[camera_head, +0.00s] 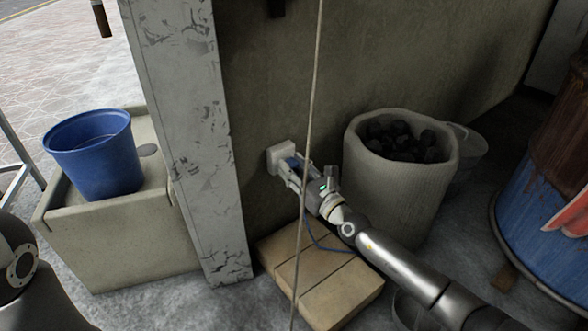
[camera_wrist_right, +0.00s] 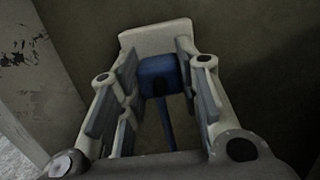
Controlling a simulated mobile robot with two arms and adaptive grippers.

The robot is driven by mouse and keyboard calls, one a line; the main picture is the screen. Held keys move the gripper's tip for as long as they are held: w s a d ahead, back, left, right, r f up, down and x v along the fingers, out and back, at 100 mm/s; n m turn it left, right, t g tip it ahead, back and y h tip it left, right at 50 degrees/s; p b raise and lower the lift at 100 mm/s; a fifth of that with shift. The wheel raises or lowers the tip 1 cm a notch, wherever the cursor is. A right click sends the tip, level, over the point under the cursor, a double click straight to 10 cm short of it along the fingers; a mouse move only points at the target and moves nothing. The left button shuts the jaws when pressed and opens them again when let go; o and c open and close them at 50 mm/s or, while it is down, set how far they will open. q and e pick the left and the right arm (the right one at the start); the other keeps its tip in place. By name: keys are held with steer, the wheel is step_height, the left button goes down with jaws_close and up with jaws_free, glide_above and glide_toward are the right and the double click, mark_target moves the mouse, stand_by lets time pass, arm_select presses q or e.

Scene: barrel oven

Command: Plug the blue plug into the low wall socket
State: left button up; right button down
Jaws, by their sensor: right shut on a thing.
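The low wall socket (camera_head: 279,155) is a pale box on the grey wall, just right of the pillar. It also shows at the top of the right wrist view (camera_wrist_right: 158,40). The blue plug (camera_wrist_right: 163,76) is between the fingers of my right gripper (camera_head: 289,171), which is shut on it. The plug's front is at the socket face, and no clear gap shows. Its pins are hidden, so I cannot tell how deep it sits. A blue cable (camera_wrist_right: 168,125) hangs from the plug. My left gripper is out of view.
Pale blocks (camera_head: 321,277) lie on the floor below the socket. A ribbed container (camera_head: 390,190) of dark lumps stands to the right. A thin rope (camera_head: 308,120) hangs in front of the wall. A blue bucket (camera_head: 97,155) stands on a stone ledge left of the pillar (camera_head: 190,130).

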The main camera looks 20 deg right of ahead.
steer(key=shift+w+a, duration=0.2)
steer(key=shift+w, duration=0.3)
steer(key=c, duration=1)
jaws_free()
steer(key=shift+o, duration=0.2)
steer(key=v, duration=1.2)
